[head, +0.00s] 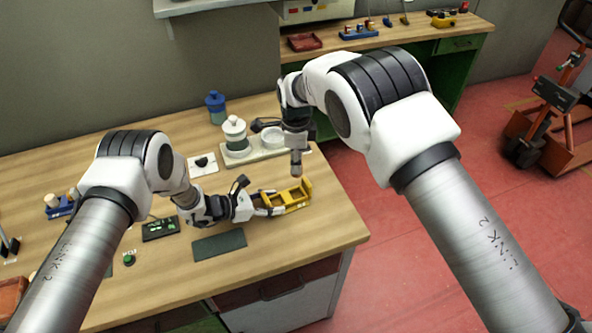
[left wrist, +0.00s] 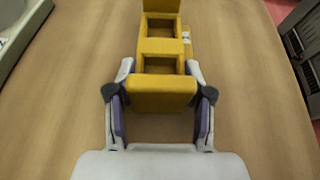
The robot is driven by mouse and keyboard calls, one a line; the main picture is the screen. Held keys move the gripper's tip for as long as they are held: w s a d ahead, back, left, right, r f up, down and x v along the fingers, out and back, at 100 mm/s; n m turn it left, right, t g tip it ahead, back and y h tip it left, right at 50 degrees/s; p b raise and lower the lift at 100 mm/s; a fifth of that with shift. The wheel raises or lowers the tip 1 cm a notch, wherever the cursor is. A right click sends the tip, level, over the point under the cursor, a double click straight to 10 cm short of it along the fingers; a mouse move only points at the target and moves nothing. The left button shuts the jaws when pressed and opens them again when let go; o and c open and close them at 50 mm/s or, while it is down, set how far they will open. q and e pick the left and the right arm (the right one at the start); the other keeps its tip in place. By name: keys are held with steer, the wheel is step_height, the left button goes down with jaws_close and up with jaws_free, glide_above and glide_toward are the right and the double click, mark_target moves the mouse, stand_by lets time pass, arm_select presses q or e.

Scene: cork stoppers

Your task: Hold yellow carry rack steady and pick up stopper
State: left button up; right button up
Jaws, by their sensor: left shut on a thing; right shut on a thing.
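The yellow carry rack (head: 297,197) stands on the wooden table near its right edge. My left gripper (head: 272,207) is shut on the rack's near end. In the left wrist view the two fingers (left wrist: 160,103) press on both sides of the rack's end block (left wrist: 160,93). The rack's two square openings (left wrist: 160,65) show no stopper from there. My right gripper (head: 296,153) points down above the rack, shut on a small brownish stopper (head: 296,171). The stopper hangs just above the rack's far side, and its top is hidden by the fingers.
A dark green mat (head: 219,244) lies in front, and a black panel (head: 160,229) to the left. The table's right edge is close to the rack.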

arm_select(q)
steer(key=o, duration=1.4)
steer(key=shift+f, duration=0.1)
steer(key=v, duration=1.1)
steer(key=shift+a, duration=0.2)
steer(key=shift+s+a, duration=0.15)
steer(key=shift+a, duration=0.15)
steer(key=shift+d, duration=0.1)
